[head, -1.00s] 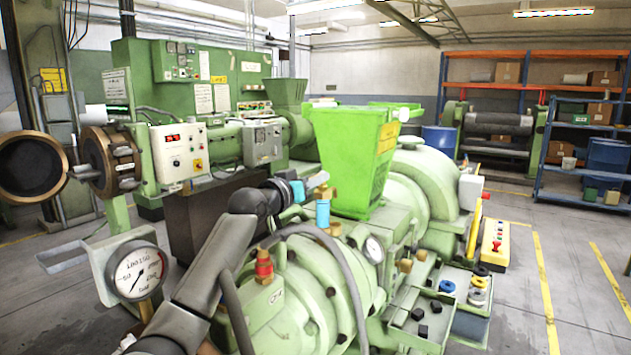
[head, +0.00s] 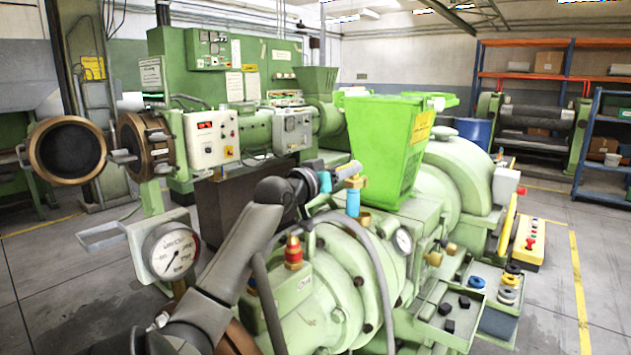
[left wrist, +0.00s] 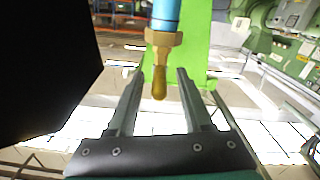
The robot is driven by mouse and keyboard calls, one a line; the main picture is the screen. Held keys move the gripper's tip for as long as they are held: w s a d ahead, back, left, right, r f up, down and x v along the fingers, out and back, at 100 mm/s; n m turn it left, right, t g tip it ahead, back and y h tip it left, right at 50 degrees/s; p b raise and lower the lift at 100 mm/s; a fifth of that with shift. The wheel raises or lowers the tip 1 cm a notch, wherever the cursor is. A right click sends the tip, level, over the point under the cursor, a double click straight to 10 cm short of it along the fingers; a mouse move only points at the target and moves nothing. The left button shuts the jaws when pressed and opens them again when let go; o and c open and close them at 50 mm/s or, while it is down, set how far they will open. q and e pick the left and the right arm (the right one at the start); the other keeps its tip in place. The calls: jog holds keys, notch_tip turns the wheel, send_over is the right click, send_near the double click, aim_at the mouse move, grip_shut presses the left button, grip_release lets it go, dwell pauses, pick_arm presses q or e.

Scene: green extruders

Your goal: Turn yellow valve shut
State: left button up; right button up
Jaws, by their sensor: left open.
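The yellow valve (head: 356,182) is a small brass-coloured fitting on top of a short blue pipe (head: 352,203), beside the green hopper. In the left wrist view its yellow handle (left wrist: 160,82) and hexagonal collar hang below the blue pipe (left wrist: 166,12). My left gripper (head: 338,173) is close beside the valve, coming from the left. In the left wrist view the left gripper (left wrist: 160,92) is open, with the handle end showing between its two fingers. Whether a finger touches the handle cannot be told. My right gripper is not in view.
The bright green hopper (head: 385,150) stands just behind the valve. A grey hose (head: 372,250), a red-capped brass fitting (head: 293,253) and a pressure gauge (head: 171,250) are near my arm. Open floor (head: 545,290) lies at the right.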

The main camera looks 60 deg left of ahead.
pick_arm(q)
jog(key=p+v, duration=0.1)
jog(key=v, duration=1.2)
jog(key=shift+s+d, duration=0.15)
jog(key=shift+s, duration=0.2)
